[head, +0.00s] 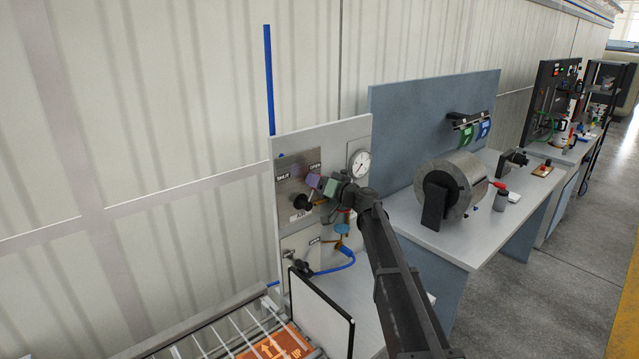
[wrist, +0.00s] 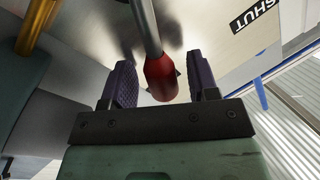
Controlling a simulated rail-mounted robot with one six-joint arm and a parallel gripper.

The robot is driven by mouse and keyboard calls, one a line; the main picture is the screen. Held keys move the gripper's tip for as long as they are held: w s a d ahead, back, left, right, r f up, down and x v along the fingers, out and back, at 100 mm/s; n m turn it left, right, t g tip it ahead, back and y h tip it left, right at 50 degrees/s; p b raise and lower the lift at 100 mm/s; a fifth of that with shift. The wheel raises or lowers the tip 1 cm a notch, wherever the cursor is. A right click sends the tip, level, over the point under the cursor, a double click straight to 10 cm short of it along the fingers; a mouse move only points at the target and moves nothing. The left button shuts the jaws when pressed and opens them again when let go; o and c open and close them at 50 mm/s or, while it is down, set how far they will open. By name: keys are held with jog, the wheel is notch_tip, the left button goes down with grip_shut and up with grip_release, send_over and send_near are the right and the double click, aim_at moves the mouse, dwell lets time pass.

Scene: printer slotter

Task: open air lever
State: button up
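The air panel (head: 293,235) has a metal plate marked SHUT and OPEN, with a black hub (head: 302,203) on it. In the wrist view the air lever is a grey rod with a red grip (wrist: 163,80) at its end. The red grip lies between the two purple finger pads of my gripper (wrist: 162,84), with a visible gap on each side. My gripper is open. In the head view my gripper (head: 314,181) is at the plate, close to the OPEN label, and hides most of the lever. The SHUT label (wrist: 254,13) shows in the wrist view.
A pressure gauge (head: 359,164) sits right of the plate. A lower valve (head: 290,256) and a blue hose (head: 340,266) are below. A roller conveyor (head: 215,335) with an orange box (head: 275,346) is in front. A bench with a metal drum (head: 462,184) stands at right.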

aim_at(350, 319)
jog(key=v, duration=1)
jog(key=shift+s+d, duration=0.3)
jog(key=s+f+g+h, duration=0.3)
jog(key=s+f, duration=0.2)
jog(key=s, duration=0.4)
jog(key=s+f+m+g+h, duration=0.1)
jog(key=s+f+g+h, duration=0.2)
jog(key=s+f, duration=0.3)
jog(key=s+f+g+h, duration=0.3)
jog(key=s+f, duration=0.2)
jog(key=s, duration=0.8)
jog(key=shift+s+a+f+g, duration=0.2)
jog(key=shift+s+g, duration=0.1)
jog(key=shift+s, duration=0.1)
jog(key=s+d+f+m+g+h, duration=0.25)
jog(key=s+d+h, duration=0.25)
jog(key=s, duration=0.4)
notch_tip(350, 319, down, 6)
jog(key=s+b, duration=0.1)
jog(key=b, duration=0.6)
jog(key=shift+s, duration=0.25)
